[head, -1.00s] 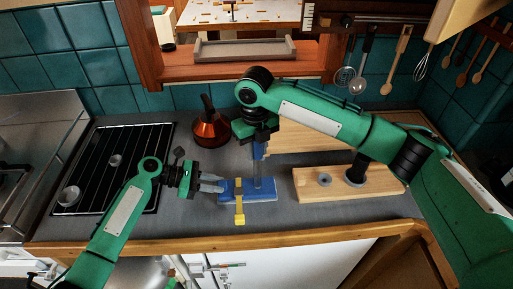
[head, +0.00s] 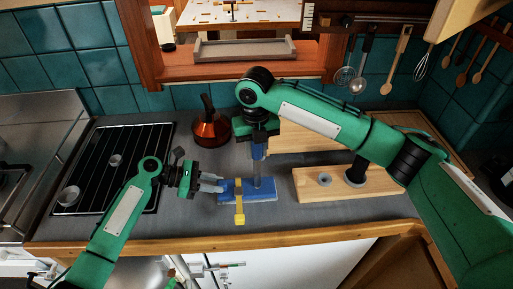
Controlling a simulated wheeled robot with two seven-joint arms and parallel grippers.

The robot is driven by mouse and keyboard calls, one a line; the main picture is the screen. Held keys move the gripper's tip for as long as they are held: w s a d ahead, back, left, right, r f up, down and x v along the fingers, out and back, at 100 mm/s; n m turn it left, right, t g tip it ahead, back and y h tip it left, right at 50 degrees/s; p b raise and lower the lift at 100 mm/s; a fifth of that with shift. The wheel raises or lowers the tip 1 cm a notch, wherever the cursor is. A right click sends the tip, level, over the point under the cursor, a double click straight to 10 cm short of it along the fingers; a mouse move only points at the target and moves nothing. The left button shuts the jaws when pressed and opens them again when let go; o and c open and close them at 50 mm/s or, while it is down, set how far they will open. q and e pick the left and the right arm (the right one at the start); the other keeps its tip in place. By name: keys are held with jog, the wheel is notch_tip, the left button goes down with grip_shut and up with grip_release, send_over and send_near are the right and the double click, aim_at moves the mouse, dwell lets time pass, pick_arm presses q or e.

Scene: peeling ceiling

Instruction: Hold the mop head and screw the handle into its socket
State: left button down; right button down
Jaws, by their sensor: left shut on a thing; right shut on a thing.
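The blue mop head (head: 264,192) lies flat on the grey counter, with a yellow piece (head: 239,208) across its left part. My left gripper (head: 217,184) is shut on the mop head's left end. The handle (head: 258,170) stands upright over the mop head, grey below and blue near the top. My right gripper (head: 259,140) is above, pointing down and shut on the handle's upper part. The handle's lower end meets the mop head area; the socket itself is too small to make out.
A wooden board (head: 310,190) with a grey ring (head: 325,180) and a black cylinder (head: 356,172) lies to the right. A copper-brown funnel-shaped vessel (head: 210,130) stands behind. A black rack (head: 112,165) is at left. The counter's wooden front edge (head: 200,244) is close.

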jog(key=shift+f+m, duration=0.2)
jog(key=shift+m, duration=0.8)
jog(key=shift+s+d+f+m, duration=0.1)
jog(key=shift+m, duration=2.3)
jog(key=shift+m, duration=0.8)
jog(key=m, duration=0.3)
